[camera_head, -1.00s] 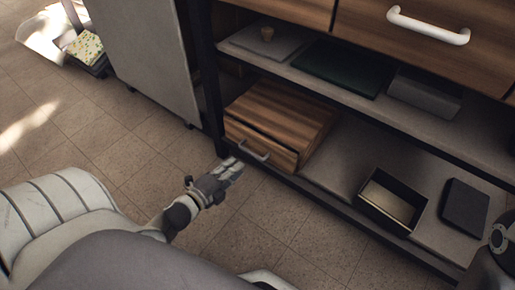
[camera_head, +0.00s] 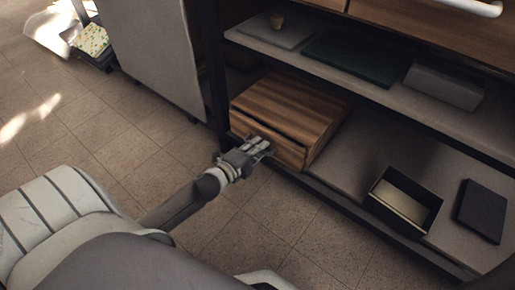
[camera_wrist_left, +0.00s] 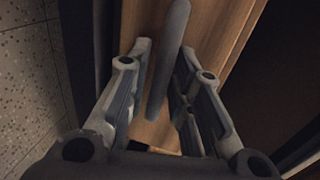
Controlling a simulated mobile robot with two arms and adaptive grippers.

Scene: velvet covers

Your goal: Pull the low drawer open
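The low drawer is in a small wooden drawer box (camera_head: 295,105) on the bottom shelf, and its front (camera_head: 285,150) faces me. In the head view my left gripper (camera_head: 262,146) is right at the drawer front and hides the handle. In the left wrist view the grey bar handle (camera_wrist_left: 170,60) runs between the two fingers of my left gripper (camera_wrist_left: 162,75). The fingers are apart, with a gap showing on each side of the handle. The wooden front (camera_wrist_left: 215,25) lies behind it. My right gripper is not in view.
A dark open box (camera_head: 402,200) and a dark flat block (camera_head: 483,210) stand to the right on the bottom shelf. The shelf above holds a dark green tray (camera_head: 352,57) and a grey box (camera_head: 444,84). The tiled floor (camera_head: 300,240) in front is clear.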

